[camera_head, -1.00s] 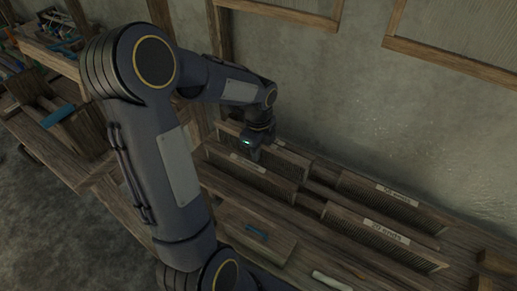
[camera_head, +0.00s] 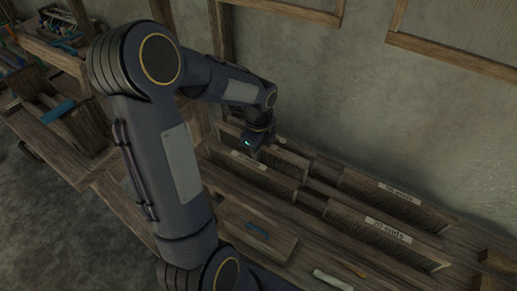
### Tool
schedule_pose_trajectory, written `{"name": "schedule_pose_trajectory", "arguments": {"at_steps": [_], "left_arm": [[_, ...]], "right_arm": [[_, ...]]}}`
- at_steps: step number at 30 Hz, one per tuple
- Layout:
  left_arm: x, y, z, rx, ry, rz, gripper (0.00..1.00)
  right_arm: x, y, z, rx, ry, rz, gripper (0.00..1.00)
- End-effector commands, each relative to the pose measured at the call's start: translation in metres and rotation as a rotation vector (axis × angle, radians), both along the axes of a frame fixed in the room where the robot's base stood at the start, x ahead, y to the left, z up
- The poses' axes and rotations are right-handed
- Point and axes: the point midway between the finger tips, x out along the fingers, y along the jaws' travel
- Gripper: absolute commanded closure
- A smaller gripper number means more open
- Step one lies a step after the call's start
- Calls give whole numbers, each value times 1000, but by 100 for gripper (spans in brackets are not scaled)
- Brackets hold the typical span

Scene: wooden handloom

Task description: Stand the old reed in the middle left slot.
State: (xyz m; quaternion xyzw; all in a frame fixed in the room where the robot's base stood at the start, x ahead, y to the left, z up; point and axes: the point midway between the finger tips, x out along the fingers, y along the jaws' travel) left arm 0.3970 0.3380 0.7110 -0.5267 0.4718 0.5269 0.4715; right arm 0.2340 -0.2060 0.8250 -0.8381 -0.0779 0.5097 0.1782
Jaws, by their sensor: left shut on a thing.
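A wooden rack (camera_head: 310,187) along the wall holds several long comb-like reeds. One reed (camera_head: 262,178), with a pale label, stands in the left part of the rack, in front of another left reed (camera_head: 287,160) nearer the wall. My left gripper (camera_head: 253,154) points down from above and is shut on the top edge of the front one of these two. The fingers are small and dark, so the exact contact is hard to see. Whether that reed rests fully in its slot cannot be told. My right gripper is not in view.
On the right, a labelled reed (camera_head: 420,213) stands at the back and one marked 20 ends (camera_head: 375,240) in front. The wall closes off the back.

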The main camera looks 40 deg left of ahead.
Motion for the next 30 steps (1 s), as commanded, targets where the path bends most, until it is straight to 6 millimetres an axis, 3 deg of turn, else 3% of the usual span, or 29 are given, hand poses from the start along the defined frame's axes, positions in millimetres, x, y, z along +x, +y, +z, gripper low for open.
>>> {"name": "schedule_pose_trajectory", "arguments": {"at_steps": [12,20,21,24,27,30], "left_arm": [[0,0,-26,0,-1,1,100],[0,0,-26,0,-1,1,100],[0,0,-26,0,-1,1,83],[0,0,-26,0,-1,1,70],[0,0,-26,0,-1,0,59],[0,0,-26,0,-1,0,59]], "right_arm": [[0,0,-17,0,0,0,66],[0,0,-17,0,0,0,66],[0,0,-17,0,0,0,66],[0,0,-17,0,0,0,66],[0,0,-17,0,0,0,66],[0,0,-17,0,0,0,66]]}}
